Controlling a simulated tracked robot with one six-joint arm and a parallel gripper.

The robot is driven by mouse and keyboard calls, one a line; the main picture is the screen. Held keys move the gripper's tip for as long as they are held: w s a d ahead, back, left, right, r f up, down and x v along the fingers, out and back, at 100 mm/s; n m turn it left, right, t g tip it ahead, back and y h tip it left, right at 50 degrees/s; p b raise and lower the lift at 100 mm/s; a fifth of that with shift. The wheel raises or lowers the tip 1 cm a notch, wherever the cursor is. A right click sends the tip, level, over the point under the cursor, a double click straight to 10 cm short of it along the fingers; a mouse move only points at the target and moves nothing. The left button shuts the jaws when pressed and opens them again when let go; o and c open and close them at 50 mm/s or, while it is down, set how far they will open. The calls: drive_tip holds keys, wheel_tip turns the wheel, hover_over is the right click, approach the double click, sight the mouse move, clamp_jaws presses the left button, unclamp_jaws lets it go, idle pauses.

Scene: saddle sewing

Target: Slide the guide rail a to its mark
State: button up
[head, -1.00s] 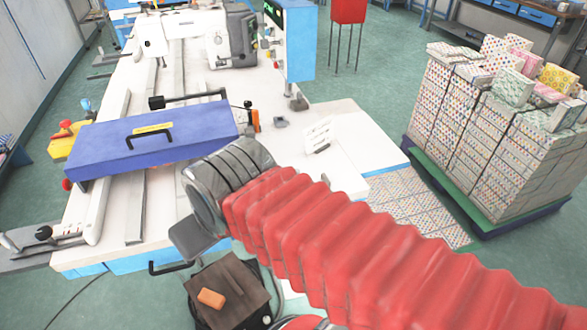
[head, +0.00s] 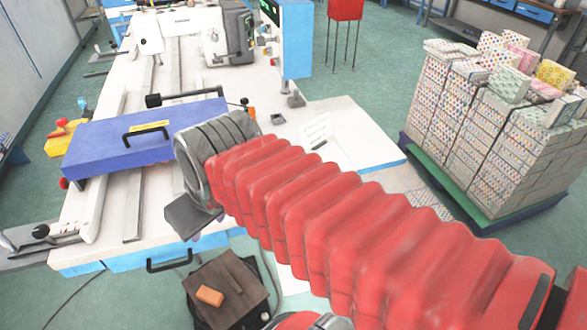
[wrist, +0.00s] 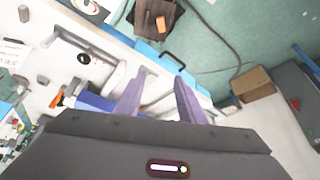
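My gripper (wrist: 163,76) shows two purple fingers standing apart with nothing between them, above the blue front edge of the white table (head: 75,245). In the head view its fingers are mostly hidden by my wrist. Long rails run along the table: a grey metal strip (head: 133,205) and a white bar (head: 95,205) at the front left, partly under a blue-violet case, and a strip (head: 176,65) farther back. I cannot tell which is guide rail a, and no mark for it can be made out.
The blue-violet case (head: 100,145) with a black handle lies across the rails. A blue control column (head: 295,40) stands behind, and stacked patterned boxes (head: 460,120) are right.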

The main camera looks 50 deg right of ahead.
drive_tip(key=w+d+n+g, duration=0.1)
drive_tip(key=w+d, duration=0.2)
drive_tip(key=d, duration=0.6)
drive_tip(key=w+d+n, duration=0.1)
drive_tip(key=w+d, duration=0.3)
drive_tip(key=d, duration=0.5)
drive_tip(key=s+d+f, duration=0.1)
drive_tip(key=d, duration=0.7)
drive_tip(key=s+d+f+y, duration=0.1)
drive_tip(key=d, duration=0.7)
drive_tip(key=shift+s+f+n, duration=0.3)
drive_tip(key=shift+f+n, duration=0.05)
drive_tip(key=shift+n, duration=0.05)
drive_tip(key=shift+d, duration=0.1)
drive_tip(key=x, duration=1.4)
drive_tip(key=shift+a+r, duration=0.1)
drive_tip(key=shift+a, duration=0.1)
drive_tip(key=shift+c, duration=0.6)
clamp_jaws()
